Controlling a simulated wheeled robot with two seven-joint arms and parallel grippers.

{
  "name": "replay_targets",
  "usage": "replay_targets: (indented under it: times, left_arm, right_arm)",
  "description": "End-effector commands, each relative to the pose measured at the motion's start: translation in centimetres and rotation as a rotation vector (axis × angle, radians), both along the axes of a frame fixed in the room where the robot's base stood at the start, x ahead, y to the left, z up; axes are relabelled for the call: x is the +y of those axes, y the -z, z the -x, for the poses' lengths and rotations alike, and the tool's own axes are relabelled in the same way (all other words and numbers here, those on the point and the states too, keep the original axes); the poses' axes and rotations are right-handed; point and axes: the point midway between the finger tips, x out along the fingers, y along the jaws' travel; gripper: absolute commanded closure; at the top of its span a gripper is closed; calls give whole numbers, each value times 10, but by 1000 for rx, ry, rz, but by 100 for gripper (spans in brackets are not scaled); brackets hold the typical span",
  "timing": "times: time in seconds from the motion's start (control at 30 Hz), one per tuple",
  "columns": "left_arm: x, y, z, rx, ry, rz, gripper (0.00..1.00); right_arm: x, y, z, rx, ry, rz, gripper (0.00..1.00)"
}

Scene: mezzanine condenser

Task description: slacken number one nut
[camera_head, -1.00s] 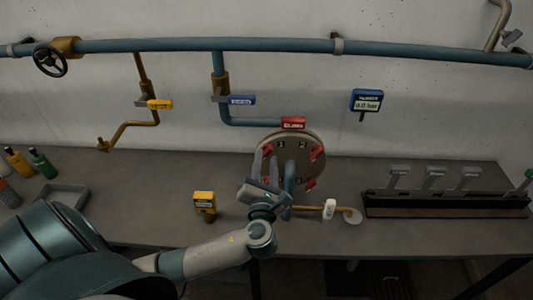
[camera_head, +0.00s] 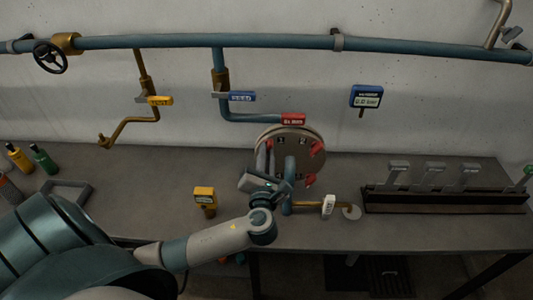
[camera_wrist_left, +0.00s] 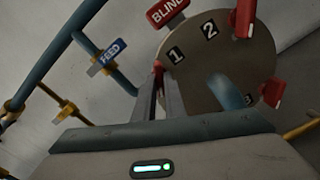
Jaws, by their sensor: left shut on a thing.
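A round flange (camera_head: 296,134) with a red BLIND label (camera_head: 293,119) stands at the back of the bench. It also shows in the left wrist view (camera_wrist_left: 203,72), with plates marked 1 and 2. The red number one nut (camera_wrist_left: 157,67) is beside the 1 plate and mostly hidden by my fingers. My left gripper (camera_head: 265,158) reaches up to the flange's left side. In the left wrist view its fingers (camera_wrist_left: 163,88) are shut on this nut. Other red nuts (camera_head: 317,148) sit at the flange's right side. My right gripper is out of view.
A blue pipe with a FEED tag (camera_head: 241,96) runs above left. A dark rack (camera_head: 445,201) stands at right, a tray (camera_head: 68,188) at left.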

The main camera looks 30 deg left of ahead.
Motion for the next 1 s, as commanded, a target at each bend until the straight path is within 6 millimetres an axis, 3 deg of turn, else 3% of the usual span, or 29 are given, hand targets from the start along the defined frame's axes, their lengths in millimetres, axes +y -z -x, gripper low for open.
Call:
replay_targets:
  times: [0.47, 1.0]
  left_arm:
    - [-1, 1, 0, -100, -1, 165, 100]
    - [-2, 2, 0, -358, -2, 586, 100]
  right_arm:
    - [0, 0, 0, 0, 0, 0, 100]
    - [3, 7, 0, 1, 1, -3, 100]
